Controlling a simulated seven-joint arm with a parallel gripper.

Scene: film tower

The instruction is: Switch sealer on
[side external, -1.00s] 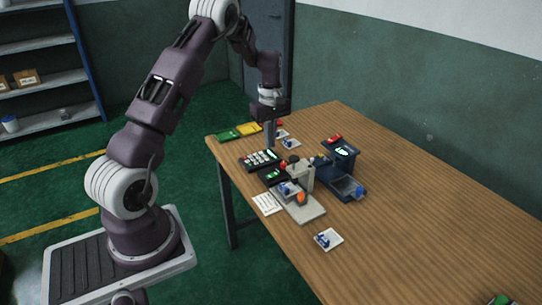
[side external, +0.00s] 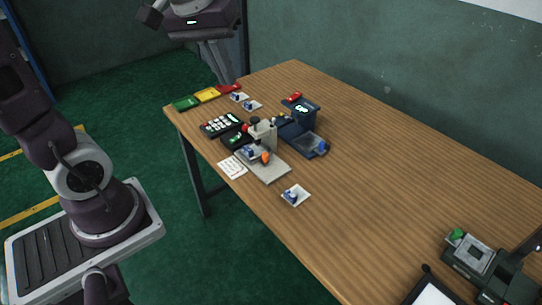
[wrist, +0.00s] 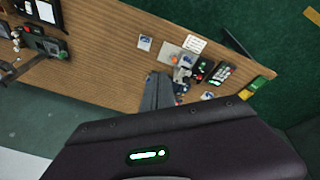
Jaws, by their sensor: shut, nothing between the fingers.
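No machine carries a readable sealer label, so I cannot tell which is the sealer. A beige press (side external: 263,134) with an orange knob stands on a grey plate. A dark blue machine (side external: 302,110) with a red part on top, a lit display and a blue knob stands behind it. A small dark box (side external: 238,138) with a lit green spot sits left of the press. A grey-green machine (side external: 480,252) with a green button is at the lower right. My gripper (wrist: 158,82) is shut and empty, high above the table, apart from everything; it shows at the top in the side view.
A keypad (side external: 222,125), green (side external: 186,103), yellow (side external: 207,94) and red trays (side external: 229,88) line the far left table end. A black-framed panel (side external: 432,292) is at the lower right. The table's middle is clear.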

